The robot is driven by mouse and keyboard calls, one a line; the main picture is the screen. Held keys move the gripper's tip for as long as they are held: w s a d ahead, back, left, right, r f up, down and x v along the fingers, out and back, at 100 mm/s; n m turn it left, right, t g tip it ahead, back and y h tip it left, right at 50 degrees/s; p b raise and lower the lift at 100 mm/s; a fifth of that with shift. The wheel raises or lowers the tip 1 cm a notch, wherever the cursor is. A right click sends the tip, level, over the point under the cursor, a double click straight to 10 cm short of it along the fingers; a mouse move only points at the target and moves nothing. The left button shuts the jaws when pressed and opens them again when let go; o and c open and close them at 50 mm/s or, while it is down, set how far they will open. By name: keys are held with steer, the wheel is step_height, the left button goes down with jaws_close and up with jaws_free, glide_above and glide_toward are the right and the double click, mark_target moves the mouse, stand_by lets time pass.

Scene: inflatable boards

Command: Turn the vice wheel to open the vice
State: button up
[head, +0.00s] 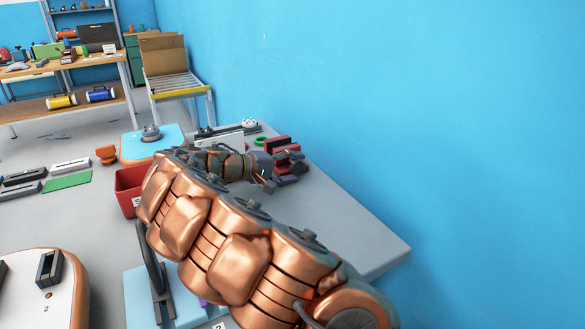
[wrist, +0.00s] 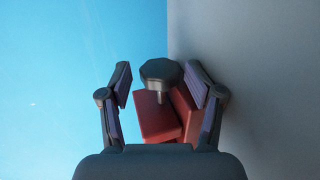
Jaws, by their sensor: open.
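The red vice (head: 277,144) stands on the grey table beside the blue wall, at the far end of my arm. In the wrist view its red body (wrist: 154,115) is straight ahead, with the dark, many-sided vice wheel (wrist: 160,72) on a short stem in front of it. My gripper (wrist: 160,88) is open, one finger on each side of the wheel, with a visible gap on the left and a narrower one on the right. In the head view my gripper (head: 272,172) is at the vice, and the wheel cannot be told apart there.
A red bin (head: 128,191) and a blue board (head: 153,143) with a grey knob lie left of my arm. A green ring (head: 259,140) lies just behind the vice. The blue wall (head: 420,110) closes off the right. The grey table's front right (head: 345,225) is bare.

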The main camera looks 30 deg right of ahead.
steer(key=v, duration=0.6)
steer(key=shift+a+r, duration=0.1)
steer(key=shift+a, duration=0.25)
steer(key=shift+a+r, duration=0.2)
steer(key=shift+a, duration=0.35)
